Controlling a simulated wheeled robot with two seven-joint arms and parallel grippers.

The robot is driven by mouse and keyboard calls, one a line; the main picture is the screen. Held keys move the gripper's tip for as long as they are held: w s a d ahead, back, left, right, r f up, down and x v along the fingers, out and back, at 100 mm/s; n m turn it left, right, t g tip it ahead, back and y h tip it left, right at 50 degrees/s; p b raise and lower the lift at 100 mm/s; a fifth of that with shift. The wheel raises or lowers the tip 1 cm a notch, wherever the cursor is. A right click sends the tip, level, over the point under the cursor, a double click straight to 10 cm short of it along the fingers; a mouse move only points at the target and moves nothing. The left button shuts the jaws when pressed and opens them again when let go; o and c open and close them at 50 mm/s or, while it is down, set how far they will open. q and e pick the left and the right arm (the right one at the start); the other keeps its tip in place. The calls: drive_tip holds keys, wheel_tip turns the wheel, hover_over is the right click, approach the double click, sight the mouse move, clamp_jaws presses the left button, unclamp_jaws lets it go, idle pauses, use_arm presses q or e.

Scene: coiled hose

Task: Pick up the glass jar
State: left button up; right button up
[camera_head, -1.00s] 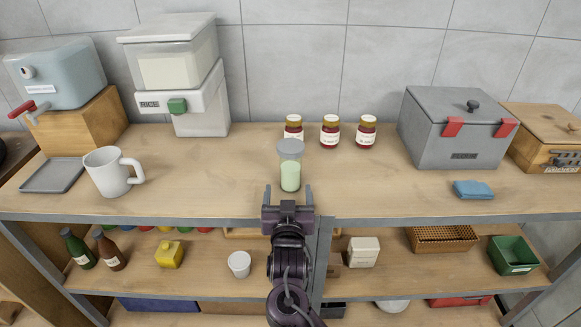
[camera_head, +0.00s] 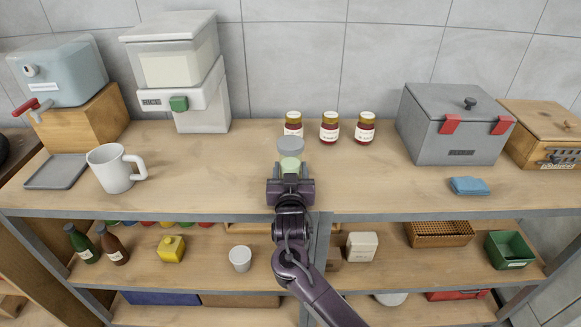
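The glass jar (camera_head: 290,163) stands upright on the wooden top of the shelf unit, near the middle. It has a grey lid and pale green contents. My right gripper (camera_head: 290,171) comes from the front edge with its fingers on both sides of the jar's body, close to the glass. The gripper hides the lower part of the jar. I cannot tell whether the fingers press on it. My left gripper is not in view.
Several red jam jars, one of them (camera_head: 329,129), stand behind the jar near the wall. A white mug (camera_head: 110,170) and a rice dispenser (camera_head: 203,108) are to the left. A grey lidded box (camera_head: 448,133) and blue cloth (camera_head: 469,185) are to the right. The top beside the jar is clear.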

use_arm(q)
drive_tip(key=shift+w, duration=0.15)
use_arm(e)
drive_tip(key=shift+r, duration=0.1)
drive_tip(key=c, duration=0.7)
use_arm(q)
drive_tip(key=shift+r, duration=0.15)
use_arm(e)
drive_tip(key=shift+r, duration=0.15)
